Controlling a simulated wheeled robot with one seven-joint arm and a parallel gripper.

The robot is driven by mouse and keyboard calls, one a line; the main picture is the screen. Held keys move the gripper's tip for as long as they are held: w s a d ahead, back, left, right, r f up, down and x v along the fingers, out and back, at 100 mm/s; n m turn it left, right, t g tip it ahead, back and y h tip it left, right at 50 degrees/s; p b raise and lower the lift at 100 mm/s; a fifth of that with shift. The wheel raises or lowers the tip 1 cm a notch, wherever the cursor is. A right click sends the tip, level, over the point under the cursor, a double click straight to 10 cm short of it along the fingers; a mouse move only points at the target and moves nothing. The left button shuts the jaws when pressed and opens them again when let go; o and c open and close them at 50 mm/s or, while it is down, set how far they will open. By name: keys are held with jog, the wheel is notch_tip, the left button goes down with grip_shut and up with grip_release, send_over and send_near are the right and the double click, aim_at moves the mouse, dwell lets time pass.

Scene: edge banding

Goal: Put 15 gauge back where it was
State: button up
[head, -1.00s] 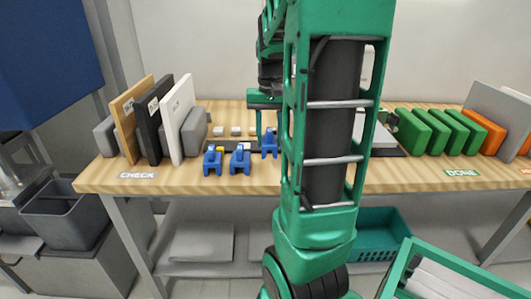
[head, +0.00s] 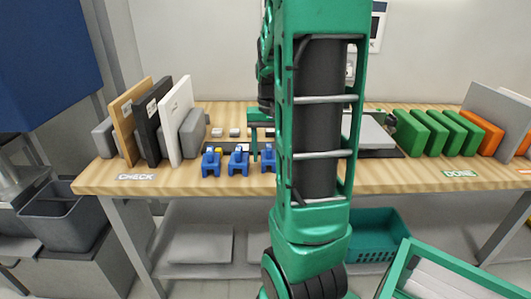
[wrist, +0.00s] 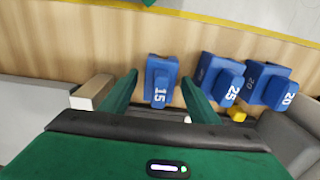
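The blue 15 gauge (wrist: 161,70) stands on the wooden bench, its white number facing my wrist camera. In the head view it is the rightmost of the row of blue gauges (head: 268,160), partly hidden by my arm. My gripper (wrist: 159,78) is open, with one green finger on each side of the 15 gauge and a visible gap on both sides. The 25 gauge (wrist: 224,80) and the 20 gauge (wrist: 270,84) stand beside it, to the right in the wrist view. In the head view the gripper is mostly behind my arm.
A pale block (wrist: 92,92) lies close to one finger in the wrist view. Upright panels (head: 150,125) stand on the bench (head: 115,180) at the left, above a CHECK label. Green blocks (head: 430,130) stand at the right near DONE. The bench front strip is clear.

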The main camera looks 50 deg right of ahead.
notch_tip(320, 180, up, 12)
jog(key=shift+f, duration=0.1)
jog(key=shift+s+a, duration=0.1)
jog(key=shift+a, duration=0.25)
jog(key=s+a+f+n, duration=0.3)
jog(key=s+a+f, duration=0.7)
jog(key=s+a, duration=0.3)
jog(key=a, duration=0.3)
jog(key=shift+s+f+n, duration=0.15)
jog(key=shift+s+n, duration=0.1)
jog(key=shift+n, duration=0.05)
jog(key=shift+w+f, duration=0.25)
jog(key=shift+w, duration=0.35)
